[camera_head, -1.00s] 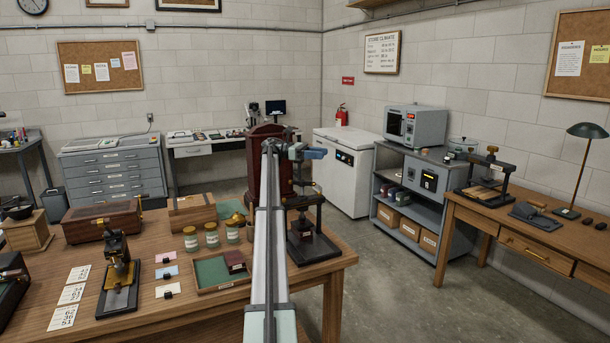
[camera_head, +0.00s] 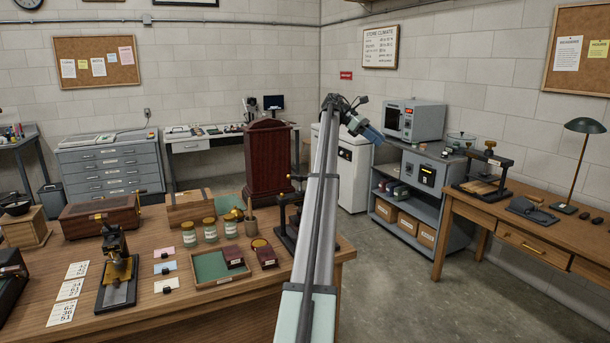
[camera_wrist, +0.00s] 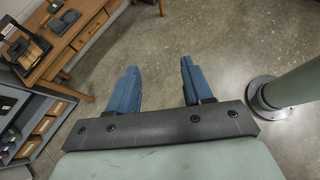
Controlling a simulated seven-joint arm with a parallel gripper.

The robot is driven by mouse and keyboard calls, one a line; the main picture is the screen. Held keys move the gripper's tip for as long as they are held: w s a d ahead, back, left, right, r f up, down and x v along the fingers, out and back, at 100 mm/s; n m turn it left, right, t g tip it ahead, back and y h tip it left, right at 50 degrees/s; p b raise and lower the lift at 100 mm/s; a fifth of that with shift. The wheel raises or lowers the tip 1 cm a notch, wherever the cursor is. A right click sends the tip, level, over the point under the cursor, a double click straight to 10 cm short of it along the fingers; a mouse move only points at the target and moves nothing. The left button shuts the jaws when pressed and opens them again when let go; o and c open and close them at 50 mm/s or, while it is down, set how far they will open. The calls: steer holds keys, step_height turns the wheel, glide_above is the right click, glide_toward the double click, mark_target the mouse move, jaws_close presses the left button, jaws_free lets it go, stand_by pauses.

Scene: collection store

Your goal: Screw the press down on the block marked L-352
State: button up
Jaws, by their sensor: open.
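My gripper (camera_head: 368,133) is raised over the floor between the two tables, in front of the grey shelf unit. In the wrist view its two blue fingers (camera_wrist: 160,85) are apart with only floor between them. A dark screw press (camera_head: 487,170) stands on the right-hand desk, with pale wooden boards in it; it also shows at the upper left of the wrist view (camera_wrist: 22,47). Another dark press (camera_head: 287,210) on the near table is partly hidden behind my arm. No L-352 mark is readable, so I cannot tell which block bears it.
The right-hand desk (camera_head: 540,222) also holds a dark grey object (camera_head: 537,213) and a lamp (camera_head: 584,126). The grey shelf unit (camera_head: 425,200) stands left of it. The near wooden table (camera_head: 185,305) carries jars, a green tray and a brass-and-black press (camera_head: 117,268). Floor between is clear.

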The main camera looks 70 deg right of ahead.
steer(key=t, duration=0.2)
steer(key=n+t, duration=0.2)
steer(key=t, duration=1.2)
glide_toward(300, 183)
steer(key=x, duration=0.5)
steer(key=shift+w+d+f, duration=0.15)
steer(key=shift+d+f, duration=0.15)
steer(key=shift+d, duration=0.05)
jaws_close()
